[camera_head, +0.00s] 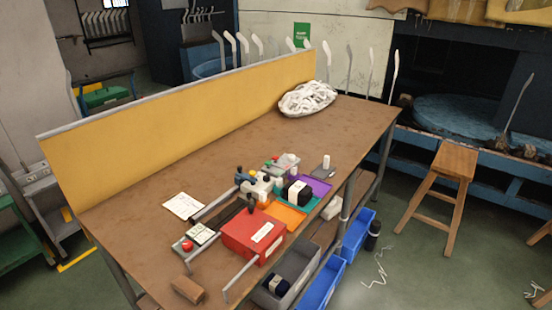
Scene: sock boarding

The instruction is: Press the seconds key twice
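A small pale panel with dark markings (200,233) lies near the front left of the brown worktable (150,180). A red round button (187,245) sits beside it. The panel is too small here to tell which of its marks is the seconds key. A white and dark jointed mechanism (262,186) stands behind the red box; it may be my arm, folded up. I cannot make out its fingertips, or whether they are open or shut. It looks apart from the panel, to the right and farther back.
A red box (252,236) stands right of the panel, with grey rails around it. A white sheet (183,206) lies to the left. Purple (318,186) and orange (289,214) trays lie at right. White socks (307,98) are heaped at the back.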

